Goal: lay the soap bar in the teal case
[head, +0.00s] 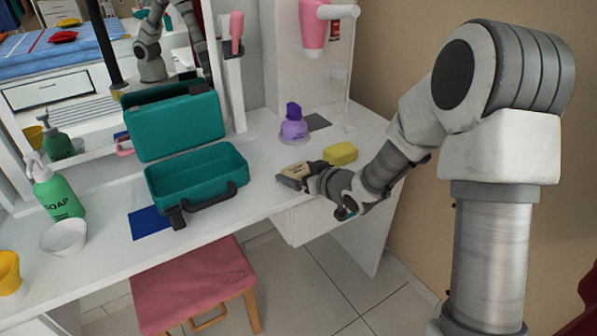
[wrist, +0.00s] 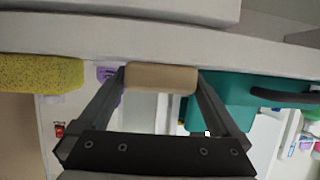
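The beige soap bar (wrist: 162,77) is between the two fingertips of my gripper (wrist: 161,80) in the wrist view, with a finger against each end. In the head view, the soap bar (head: 296,171) shows at my gripper (head: 294,177), at the white tabletop; I cannot tell whether it touches the top. The teal case (head: 237,166) stands open to the left of my gripper, its lid raised at the back and its tray seemingly empty. Part of the teal case (wrist: 240,95) shows at the right of the wrist view.
A yellow sponge (head: 340,153) lies right beside my gripper, also in the wrist view (wrist: 40,74). A purple bottle (head: 294,124) stands behind. A green soap dispenser (head: 56,190) and white bowl (head: 64,236) are left of the case. A pink stool (head: 190,288) stands below.

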